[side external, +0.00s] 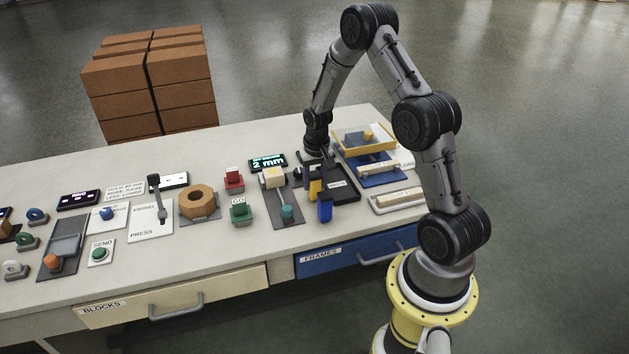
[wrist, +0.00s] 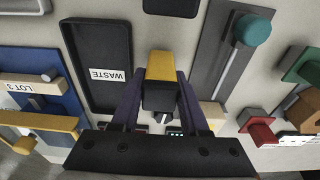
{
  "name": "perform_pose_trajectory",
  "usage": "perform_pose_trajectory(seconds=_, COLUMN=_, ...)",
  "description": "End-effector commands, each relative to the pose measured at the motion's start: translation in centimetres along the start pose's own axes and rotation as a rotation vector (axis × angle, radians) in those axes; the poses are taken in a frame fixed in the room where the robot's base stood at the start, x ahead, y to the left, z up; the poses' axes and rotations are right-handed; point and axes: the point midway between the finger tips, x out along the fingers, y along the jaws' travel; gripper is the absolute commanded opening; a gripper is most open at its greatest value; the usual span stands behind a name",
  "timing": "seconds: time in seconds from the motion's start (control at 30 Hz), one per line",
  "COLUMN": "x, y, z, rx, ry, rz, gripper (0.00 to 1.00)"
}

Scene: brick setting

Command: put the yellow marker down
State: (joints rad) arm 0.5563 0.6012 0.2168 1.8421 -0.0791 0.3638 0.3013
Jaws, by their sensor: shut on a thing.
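The yellow marker (wrist: 161,66) is between the two dark purple fingers of my gripper (wrist: 161,92) in the wrist view. Its yellow end points away from the wrist, and a black part shows between the fingers. In the side view my gripper (side external: 315,176) points down over the table, left of the black WASTE tray (side external: 350,194). The yellow marker (side external: 316,190) shows there below the wrist, close behind a blue upright piece (side external: 325,212). My gripper is shut on the marker. I cannot tell whether the marker touches the table.
The WASTE tray (wrist: 94,104) is left of the fingers in the wrist view. A slider with a teal knob (side external: 287,212) stands left of my gripper. A small display (side external: 268,162) is behind it. A yellow-framed stand (side external: 349,143) and blue tray (side external: 382,179) are at right.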

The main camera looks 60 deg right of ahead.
Motion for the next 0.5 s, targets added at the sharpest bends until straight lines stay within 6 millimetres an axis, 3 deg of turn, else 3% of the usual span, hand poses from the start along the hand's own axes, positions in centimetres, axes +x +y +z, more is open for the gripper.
perform_pose_trajectory(seconds=0.07, x=0.23, y=0.0, z=0.01, rx=0.0, ry=0.0, rz=0.0, gripper=0.09)
perform_pose_trajectory(seconds=0.1, x=0.22, y=0.0, z=0.02, rx=0.0, ry=0.0, rz=0.0, gripper=0.5)
perform_pose_trajectory(seconds=0.23, x=0.22, y=0.0, z=0.03, rx=0.0, ry=0.0, rz=0.0, gripper=0.73)
perform_pose_trajectory(seconds=0.5, x=0.19, y=0.0, z=0.03, rx=0.0, ry=0.0, rz=0.0, gripper=0.74)
